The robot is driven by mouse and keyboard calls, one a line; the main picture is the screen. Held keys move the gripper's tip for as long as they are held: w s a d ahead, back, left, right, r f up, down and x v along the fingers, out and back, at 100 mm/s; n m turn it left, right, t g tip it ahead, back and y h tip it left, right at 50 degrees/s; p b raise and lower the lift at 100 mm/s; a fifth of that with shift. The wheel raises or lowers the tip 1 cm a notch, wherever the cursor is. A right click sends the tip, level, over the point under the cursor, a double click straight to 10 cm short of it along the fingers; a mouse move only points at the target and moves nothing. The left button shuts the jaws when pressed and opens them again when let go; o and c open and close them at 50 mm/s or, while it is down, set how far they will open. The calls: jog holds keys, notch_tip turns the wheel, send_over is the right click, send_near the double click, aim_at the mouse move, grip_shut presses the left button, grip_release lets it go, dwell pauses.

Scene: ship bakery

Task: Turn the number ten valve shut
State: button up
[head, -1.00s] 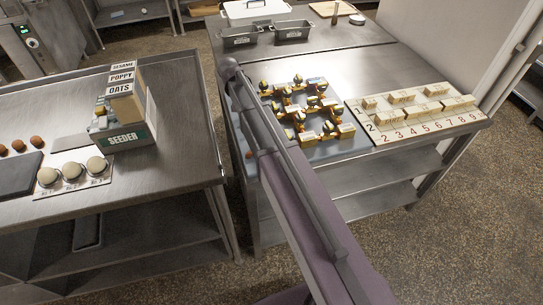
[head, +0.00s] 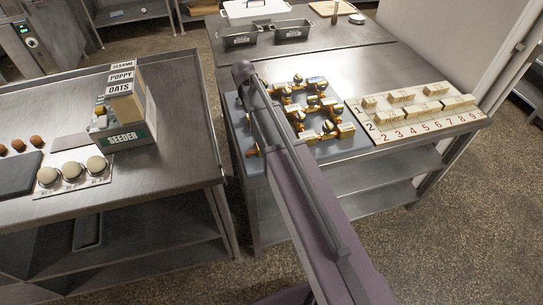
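A set of small valves (head: 338,128) on brass-coloured pipework sits on a grey board (head: 237,115) on the right-hand steel table. The valves have dark and pale round knobs, with small yellowish blocks beside them. Their numbers are too small to read, so I cannot tell which is number ten or how far it is turned. My purple arm crosses the board from the lower right and hides its left-middle part, including some valves. My gripper does not show; only the arm's links and a joint above the board are visible.
Right of the valves, a numbered board (head: 368,131) carries several pale blocks (head: 459,101). Two dark loaf tins (head: 241,40) and a white lidded container (head: 257,10) stand behind. The left table (head: 165,178) holds a SEEDER box (head: 126,136) and dough balls (head: 73,171). A floor gap separates the tables.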

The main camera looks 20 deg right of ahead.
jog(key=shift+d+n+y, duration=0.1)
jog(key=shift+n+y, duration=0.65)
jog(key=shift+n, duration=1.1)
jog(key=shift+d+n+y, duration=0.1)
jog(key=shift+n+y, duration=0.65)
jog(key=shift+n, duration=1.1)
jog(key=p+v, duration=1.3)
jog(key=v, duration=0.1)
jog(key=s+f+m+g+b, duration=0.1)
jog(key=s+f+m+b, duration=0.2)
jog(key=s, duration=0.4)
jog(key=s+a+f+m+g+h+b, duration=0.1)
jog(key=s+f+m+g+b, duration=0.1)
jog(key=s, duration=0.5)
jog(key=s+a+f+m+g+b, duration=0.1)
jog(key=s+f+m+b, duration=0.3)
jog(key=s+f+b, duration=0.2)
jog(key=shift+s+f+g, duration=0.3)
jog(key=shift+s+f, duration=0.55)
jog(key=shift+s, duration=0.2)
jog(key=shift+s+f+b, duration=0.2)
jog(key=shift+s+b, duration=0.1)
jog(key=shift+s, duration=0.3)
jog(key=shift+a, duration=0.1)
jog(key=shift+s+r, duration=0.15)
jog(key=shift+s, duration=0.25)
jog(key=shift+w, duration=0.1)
